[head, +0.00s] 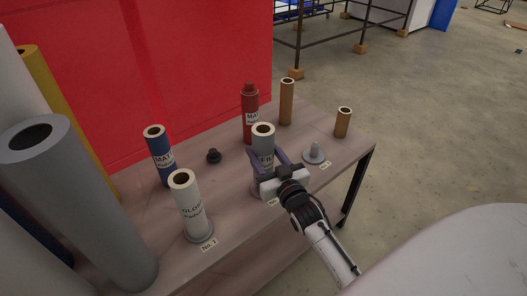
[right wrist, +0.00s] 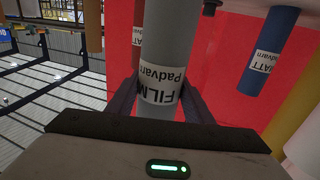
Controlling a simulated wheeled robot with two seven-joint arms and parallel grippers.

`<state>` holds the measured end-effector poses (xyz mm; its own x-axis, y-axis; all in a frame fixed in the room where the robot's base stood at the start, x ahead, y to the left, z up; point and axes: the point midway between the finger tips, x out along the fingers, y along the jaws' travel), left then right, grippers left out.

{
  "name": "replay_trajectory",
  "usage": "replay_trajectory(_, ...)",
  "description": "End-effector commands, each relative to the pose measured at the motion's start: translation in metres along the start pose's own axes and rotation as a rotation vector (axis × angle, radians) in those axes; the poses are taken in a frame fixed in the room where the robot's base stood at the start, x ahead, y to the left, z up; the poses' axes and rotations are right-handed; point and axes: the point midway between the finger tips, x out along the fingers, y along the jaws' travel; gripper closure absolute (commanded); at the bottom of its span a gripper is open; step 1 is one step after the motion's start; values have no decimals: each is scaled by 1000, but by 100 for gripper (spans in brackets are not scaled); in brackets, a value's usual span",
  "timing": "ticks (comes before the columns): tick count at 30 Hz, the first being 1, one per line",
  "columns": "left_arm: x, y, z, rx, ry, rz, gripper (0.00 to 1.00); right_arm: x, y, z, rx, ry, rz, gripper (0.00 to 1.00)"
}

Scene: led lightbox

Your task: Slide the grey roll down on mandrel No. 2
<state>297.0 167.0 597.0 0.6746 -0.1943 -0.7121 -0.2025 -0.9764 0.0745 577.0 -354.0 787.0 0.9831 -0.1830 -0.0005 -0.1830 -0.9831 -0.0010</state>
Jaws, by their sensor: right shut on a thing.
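The grey roll (head: 263,133), labelled FILM, stands about upright near the middle of the table in the head view. My right gripper (head: 266,158) is shut on it, one finger on each side. The right wrist view shows the grey roll (right wrist: 168,40) between the fingers of the right gripper (right wrist: 162,88). A grey mandrel base (head: 255,190) shows under the roll, beside a label partly hidden by my gripper. Whether the roll's lower end touches the base is hidden. My left gripper is not in view.
A white roll (head: 186,205) stands on the base marked No. 1. A bare mandrel (head: 314,152) stands at right. Blue (head: 158,155), red (head: 249,118) and brown (head: 286,103) rolls stand behind, with a short brown one (head: 343,122). A black knob (head: 214,156) lies left. Large rolls (head: 80,200) crowd the left.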

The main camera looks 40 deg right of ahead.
Motion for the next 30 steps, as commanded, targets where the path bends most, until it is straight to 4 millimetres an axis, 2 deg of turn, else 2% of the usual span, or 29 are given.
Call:
replay_trajectory(26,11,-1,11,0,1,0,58,1,0,20,0,6,0,90)
replay_trajectory(27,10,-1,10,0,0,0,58,1,0,18,0,6,0,47)
replay_trajectory(30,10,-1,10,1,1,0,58,1,0,19,0,5,0,31)
